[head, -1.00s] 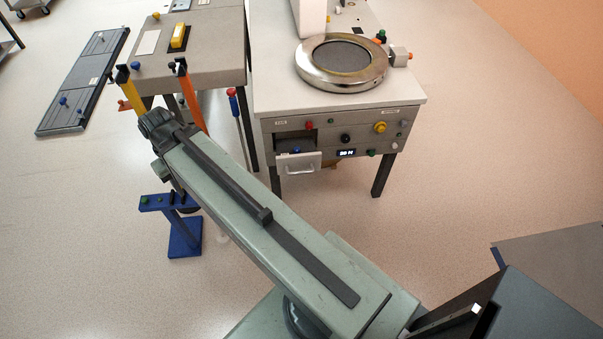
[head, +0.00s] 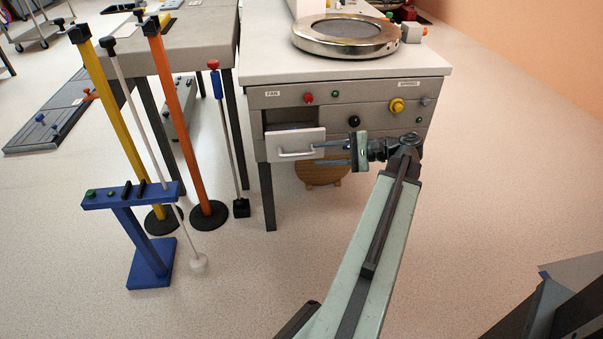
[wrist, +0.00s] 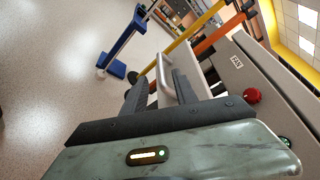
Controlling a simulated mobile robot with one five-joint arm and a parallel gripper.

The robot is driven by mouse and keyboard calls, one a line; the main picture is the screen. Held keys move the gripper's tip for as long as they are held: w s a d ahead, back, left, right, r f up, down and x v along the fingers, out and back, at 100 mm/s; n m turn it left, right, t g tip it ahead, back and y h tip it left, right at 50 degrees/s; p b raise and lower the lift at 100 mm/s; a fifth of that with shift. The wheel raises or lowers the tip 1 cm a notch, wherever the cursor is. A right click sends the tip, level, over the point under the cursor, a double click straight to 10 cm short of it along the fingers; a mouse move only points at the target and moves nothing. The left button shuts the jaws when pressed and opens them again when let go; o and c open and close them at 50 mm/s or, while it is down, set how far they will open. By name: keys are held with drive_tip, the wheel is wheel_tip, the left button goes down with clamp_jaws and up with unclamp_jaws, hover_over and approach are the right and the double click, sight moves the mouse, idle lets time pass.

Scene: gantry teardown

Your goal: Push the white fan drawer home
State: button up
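The white fan drawer (head: 290,137) stands pulled out of the front of the grey cabinet, under the FAN label. Its bar handle (head: 296,154) faces the front. My gripper (head: 318,154) is at the right end of the drawer front, fingers pointing left, apart and with nothing visibly clamped. In the wrist view, my gripper (wrist: 157,84) has its two fingers apart, with the drawer handle (wrist: 169,78) in the gap or just beyond it. I cannot tell whether a finger touches the drawer.
The cabinet (head: 440,70) carries a round metal-rimmed plate (head: 346,36) and several knobs. Yellow (head: 108,120) and orange (head: 178,110) posts and a blue stand (head: 148,235) are to the left. A wooden round object (head: 320,174) is below the drawer. Floor in front is open.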

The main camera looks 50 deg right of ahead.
sight(306, 154)
drive_tip(key=b+x, duration=0.1)
drive_tip(key=x, duration=0.6)
drive_tip(key=shift+w, duration=0.1)
clamp_jaws()
drive_tip(key=shift+d, duration=0.15)
idle(1.3)
